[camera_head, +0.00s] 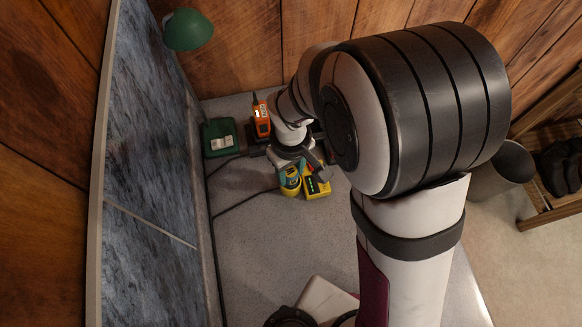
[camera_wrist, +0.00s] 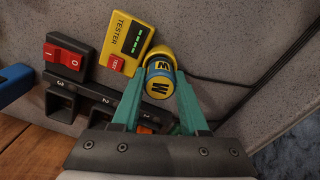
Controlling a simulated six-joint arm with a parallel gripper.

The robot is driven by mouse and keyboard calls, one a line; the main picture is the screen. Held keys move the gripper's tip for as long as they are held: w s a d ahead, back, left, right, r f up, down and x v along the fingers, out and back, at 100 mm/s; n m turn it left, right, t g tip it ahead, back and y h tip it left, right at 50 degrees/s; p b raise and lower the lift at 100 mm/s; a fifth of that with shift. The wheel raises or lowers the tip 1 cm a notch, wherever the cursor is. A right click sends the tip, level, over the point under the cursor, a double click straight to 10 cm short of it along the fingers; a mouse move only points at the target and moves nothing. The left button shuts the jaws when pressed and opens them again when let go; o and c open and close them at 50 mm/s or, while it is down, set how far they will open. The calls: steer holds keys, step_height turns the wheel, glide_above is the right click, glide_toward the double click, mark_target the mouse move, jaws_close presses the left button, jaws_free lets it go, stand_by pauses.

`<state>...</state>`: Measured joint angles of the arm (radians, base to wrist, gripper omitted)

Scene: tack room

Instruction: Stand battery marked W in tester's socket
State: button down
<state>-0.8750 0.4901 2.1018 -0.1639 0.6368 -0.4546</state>
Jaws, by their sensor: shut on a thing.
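The battery marked W (camera_wrist: 158,84) has a blue and yellow body, with a W on its end and another on its side. My gripper (camera_wrist: 158,97) is shut on it, a teal finger on each side. The yellow tester (camera_wrist: 128,43), with a green-barred display and a red TEST button, lies just beyond. A rounded yellow part (camera_wrist: 162,52) shows behind the battery, beside the tester; the battery hides most of it, and I cannot tell whether the battery is in it. In the head view my gripper (camera_head: 294,172) is beside the tester (camera_head: 317,186).
A black rack with numbered slots (camera_wrist: 66,104) and a red switch (camera_wrist: 64,58) stand left of the tester. A blue object (camera_wrist: 14,82) is at the left edge. Dark cables (camera_wrist: 265,72) run across the grey top. An orange device (camera_head: 261,118) and green box (camera_head: 220,138) stand behind.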

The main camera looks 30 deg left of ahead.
mark_target(291, 172)
steer(key=shift+f, duration=0.5)
steer(key=c, duration=0.7)
jaws_free()
steer(key=shift+r, duration=5.45)
